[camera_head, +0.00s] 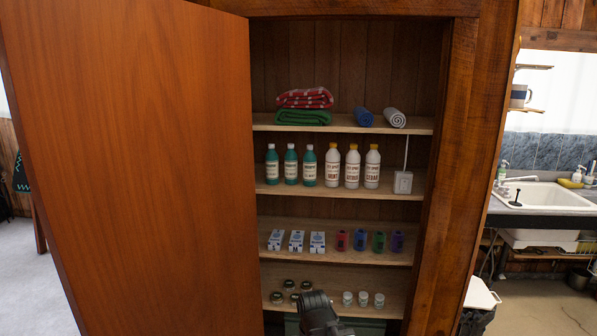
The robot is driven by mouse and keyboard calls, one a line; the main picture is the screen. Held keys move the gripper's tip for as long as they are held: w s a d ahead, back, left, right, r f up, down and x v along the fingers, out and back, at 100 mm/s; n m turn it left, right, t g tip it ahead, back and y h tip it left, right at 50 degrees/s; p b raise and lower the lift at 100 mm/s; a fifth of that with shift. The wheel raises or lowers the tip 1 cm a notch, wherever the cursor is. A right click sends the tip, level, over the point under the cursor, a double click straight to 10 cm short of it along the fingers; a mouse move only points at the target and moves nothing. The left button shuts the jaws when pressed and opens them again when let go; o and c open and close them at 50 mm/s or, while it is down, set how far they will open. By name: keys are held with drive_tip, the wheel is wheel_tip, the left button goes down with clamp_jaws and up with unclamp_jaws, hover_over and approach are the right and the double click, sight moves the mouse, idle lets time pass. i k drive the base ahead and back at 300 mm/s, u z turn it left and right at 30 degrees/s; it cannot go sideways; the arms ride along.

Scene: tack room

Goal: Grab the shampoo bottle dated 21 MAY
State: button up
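Three green bottles with white caps, a left one (272,165), a middle one (291,164) and a right one (309,165), stand upright in a row on the second shelf (330,191) of an open cabinet. Their labels are too small to read, so I cannot tell which is shampoo or find a 21 MAY date. Three white bottles with yellow caps (352,167) stand just right of them, with larger red label words. My gripper (318,312) is a dark shape at the bottom centre, low in front of the cabinet and well below the bottles. Its fingers cannot be made out.
The wooden door (130,170) stands open at left. Folded cloths (303,117) and rolls lie on the top shelf. A white box (403,182) with a cord is right of the bottles. Small boxes, coloured items and jars fill lower shelves. A sink (545,195) is at right.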

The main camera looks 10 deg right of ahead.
sight(310, 159)
drive_tip(key=u, duration=3.5)
drive_tip(key=k, duration=2)
drive_tip(key=z, duration=1.25)
drive_tip(key=i, duration=0.7)
drive_tip(key=z, duration=0.05)
